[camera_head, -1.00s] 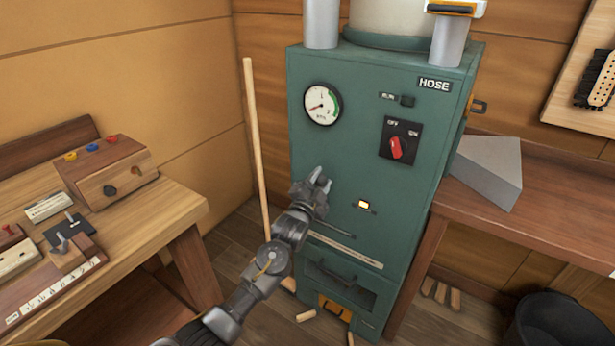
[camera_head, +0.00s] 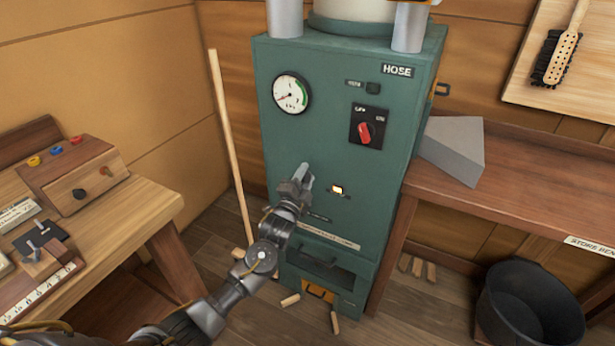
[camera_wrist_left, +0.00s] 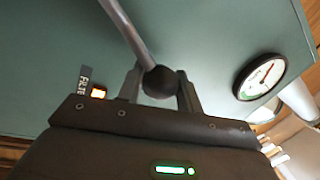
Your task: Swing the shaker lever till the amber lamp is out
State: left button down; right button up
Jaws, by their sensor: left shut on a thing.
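The green machine cabinet (camera_head: 330,120) stands in the middle of the head view. The amber lamp (camera_head: 337,189) on its front glows; it also shows lit in the left wrist view (camera_wrist_left: 99,92), beside a small label, partly hidden. My left gripper (camera_head: 304,176) is in front of the cabinet, left of the lamp. In the wrist view its fingers (camera_wrist_left: 160,88) are shut on the dark ball knob (camera_wrist_left: 159,80) of the shaker lever, whose grey rod (camera_wrist_left: 126,24) runs to the upper left. The lever is mostly hidden by the gripper in the head view. My right gripper is not in view.
A round gauge (camera_head: 291,93) and a red rotary switch (camera_head: 366,132) sit higher on the cabinet. A wooden pole (camera_head: 230,150) leans at its left. Workbenches flank it, and a black bucket (camera_head: 530,305) stands at right. Wood pieces lie on the floor.

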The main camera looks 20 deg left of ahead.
pick_arm(q)
jog(key=c, duration=1)
grip_release()
jog(key=shift+w+a+f, duration=0.1)
jog(key=shift+f, duration=0.1)
jog(key=shift+o, duration=0.2)
jog(key=shift+r, duration=0.1)
jog(key=s+a+f, duration=0.1)
jog(key=s+f, duration=0.1)
jog(key=s, duration=0.8)
jog(key=shift+s, duration=0.35)
